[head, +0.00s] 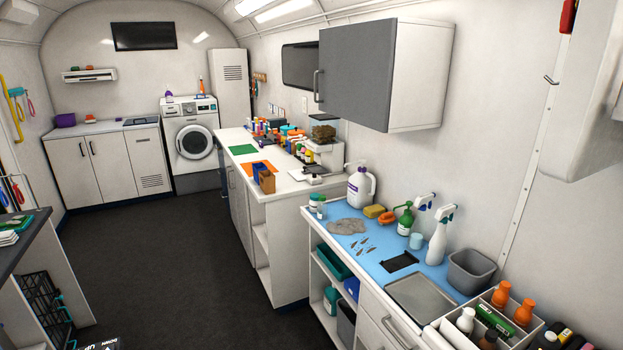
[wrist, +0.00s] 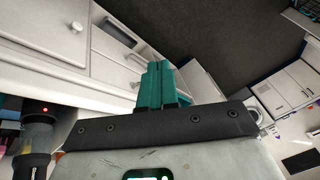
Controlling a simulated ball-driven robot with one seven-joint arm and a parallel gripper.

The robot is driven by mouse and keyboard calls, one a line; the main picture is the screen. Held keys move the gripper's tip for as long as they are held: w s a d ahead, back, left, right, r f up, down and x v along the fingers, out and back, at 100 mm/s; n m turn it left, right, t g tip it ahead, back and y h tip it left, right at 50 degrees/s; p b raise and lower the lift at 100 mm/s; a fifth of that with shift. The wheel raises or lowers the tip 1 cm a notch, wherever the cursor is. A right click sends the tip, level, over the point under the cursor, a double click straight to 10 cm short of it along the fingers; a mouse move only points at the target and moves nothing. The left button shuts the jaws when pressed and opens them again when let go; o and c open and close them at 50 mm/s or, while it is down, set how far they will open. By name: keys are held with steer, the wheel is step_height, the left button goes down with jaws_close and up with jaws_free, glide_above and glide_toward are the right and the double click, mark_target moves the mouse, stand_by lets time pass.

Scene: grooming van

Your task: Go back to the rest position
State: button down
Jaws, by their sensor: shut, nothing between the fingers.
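My gripper (wrist: 154,84) shows in the wrist view, its two teal fingers shut together with nothing between them. It points toward the white drawer and cabinet fronts (wrist: 118,62), with dark floor beyond, and touches nothing that I can see. The wrist view is tilted. My gripper does not show in the head view.
In the head view, a blue-topped counter (head: 330,213) at the right holds spray bottles (head: 437,240), a grey bin (head: 472,268) and a sectioned caddy (head: 447,328). A grey wall cabinet (head: 353,75) hangs above. The dark floor (head: 165,265) in the middle is clear. A dark-topped table (head: 28,246) stands left.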

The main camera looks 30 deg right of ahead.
steer(key=s+a+f+n+g+b, duration=0.2)
steer(key=s+a+f+n, duration=0.4)
steer(key=s+a, duration=0.3)
steer(key=shift+a+f+g, duration=0.7)
steer(key=shift+a+g, duration=0.1)
steer(key=shift+a, duration=0.35)
